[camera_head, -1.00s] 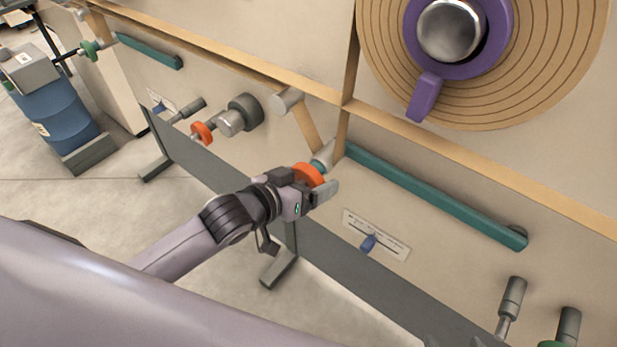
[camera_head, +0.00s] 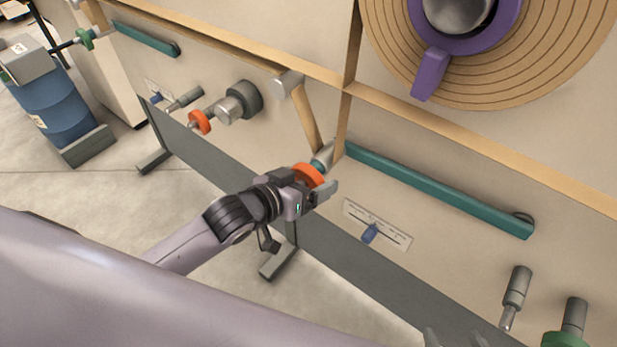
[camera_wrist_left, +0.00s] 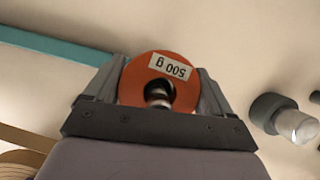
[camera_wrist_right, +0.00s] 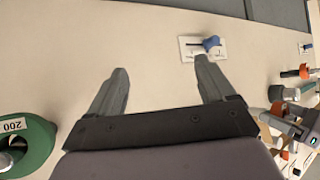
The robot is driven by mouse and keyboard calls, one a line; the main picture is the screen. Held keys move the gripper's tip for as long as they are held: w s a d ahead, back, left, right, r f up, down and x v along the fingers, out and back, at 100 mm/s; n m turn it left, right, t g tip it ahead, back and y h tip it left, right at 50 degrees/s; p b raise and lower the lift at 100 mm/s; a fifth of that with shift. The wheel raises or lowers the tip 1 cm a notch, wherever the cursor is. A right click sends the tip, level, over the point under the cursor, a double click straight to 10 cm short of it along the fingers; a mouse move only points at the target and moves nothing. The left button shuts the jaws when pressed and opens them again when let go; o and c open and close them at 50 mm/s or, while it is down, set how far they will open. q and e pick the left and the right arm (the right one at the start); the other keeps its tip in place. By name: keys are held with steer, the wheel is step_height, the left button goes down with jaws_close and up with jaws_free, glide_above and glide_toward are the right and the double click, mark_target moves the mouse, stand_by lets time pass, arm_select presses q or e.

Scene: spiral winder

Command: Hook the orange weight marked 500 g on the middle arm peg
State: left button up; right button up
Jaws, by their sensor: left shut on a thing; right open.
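The orange weight (camera_head: 308,175) is an upright ring in my left gripper (camera_head: 318,190). The left wrist view shows its "500 g" label, upside down, on the orange face (camera_wrist_left: 143,72). My left gripper (camera_wrist_left: 158,88) is shut on the ring from both sides. A grey-green cylindrical peg (camera_head: 323,154) stands right behind the ring, at the lower end of a wooden strut. A metallic rod end (camera_wrist_left: 158,92) shows in the ring's hole; I cannot tell whether the ring is seated on the peg. My right gripper (camera_wrist_right: 163,90) is open and empty.
Another orange ring (camera_head: 199,121) sits by a grey peg group at left. Two grey pegs (camera_head: 516,286) stand at lower right, one with a green weight (camera_wrist_right: 36,145) marked 200. A teal bar (camera_head: 440,192) and a scale plate with blue slider (camera_head: 371,232) are on the panel.

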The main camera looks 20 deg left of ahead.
arm_select(q)
steer(key=shift+f+b, duration=0.4)
steer(key=shift+f, duration=0.45)
steer(key=o, duration=1.7)
steer(key=shift+s+a+r, duration=0.2)
steer(key=shift+s, duration=0.3)
steer(key=shift+p+v, duration=0.55)
steer(key=shift+v, duration=2.5)
arm_select(e)
steer(key=shift+w+a+r, duration=0.25)
steer(key=shift+a+r, duration=0.1)
steer(key=shift+r, duration=0.35)
